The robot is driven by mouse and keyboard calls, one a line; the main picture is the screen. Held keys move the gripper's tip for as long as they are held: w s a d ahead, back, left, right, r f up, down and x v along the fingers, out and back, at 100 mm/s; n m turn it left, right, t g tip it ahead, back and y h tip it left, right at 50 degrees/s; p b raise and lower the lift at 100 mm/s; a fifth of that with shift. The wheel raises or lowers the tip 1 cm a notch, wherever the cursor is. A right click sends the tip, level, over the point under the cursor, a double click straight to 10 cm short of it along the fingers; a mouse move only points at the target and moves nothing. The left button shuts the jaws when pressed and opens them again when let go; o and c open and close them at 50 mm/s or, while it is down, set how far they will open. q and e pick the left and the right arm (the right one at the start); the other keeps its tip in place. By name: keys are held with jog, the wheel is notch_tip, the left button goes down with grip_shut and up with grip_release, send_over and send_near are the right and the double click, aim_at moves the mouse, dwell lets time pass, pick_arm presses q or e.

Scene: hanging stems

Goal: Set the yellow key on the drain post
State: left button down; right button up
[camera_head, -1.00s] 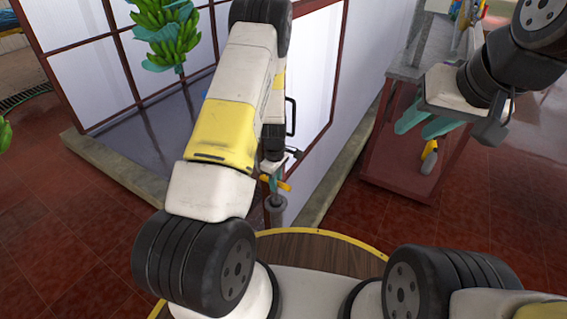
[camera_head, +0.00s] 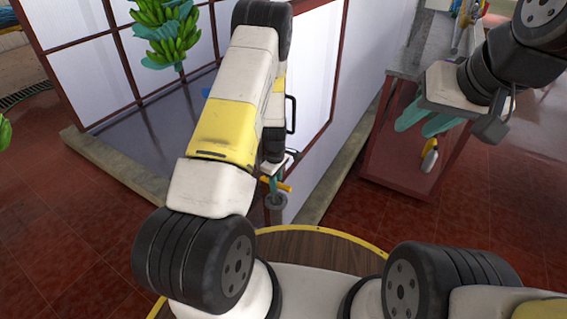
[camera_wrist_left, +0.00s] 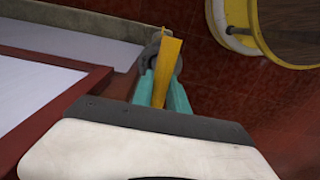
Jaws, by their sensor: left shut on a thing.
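The yellow key (camera_head: 284,187) is held between the teal fingers of my left gripper (camera_head: 272,184), just above the grey drain post (camera_head: 276,206). In the left wrist view the yellow key (camera_wrist_left: 167,68) is a long bar between the fingertips, with a grey rounded piece of the post (camera_wrist_left: 150,54) right behind it. I cannot tell whether key and post touch. My left forearm hides part of the area. My right gripper (camera_head: 425,122) is at the upper right, its teal fingers apart, with nothing seen between them.
A red-sided bench with a grey top (camera_head: 407,73) stands at the right; a small white and yellow item (camera_head: 429,156) shows by its side, below my right gripper. Green bananas (camera_head: 172,35) hang at the upper left. A red-framed white panel and a low stone curb (camera_head: 112,165) lie near my left arm.

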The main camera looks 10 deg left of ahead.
pick_arm(q)
jog(key=shift+f, duration=0.7)
dwell(0.7)
jog(key=c, duration=1.2)
grip_release()
jog(key=shift+c, duration=0.2)
jog(key=shift+o, duration=0.3)
jog(key=o, duration=0.3)
jog(key=shift+o, duration=0.2)
jog(key=shift+r, duration=4.3)
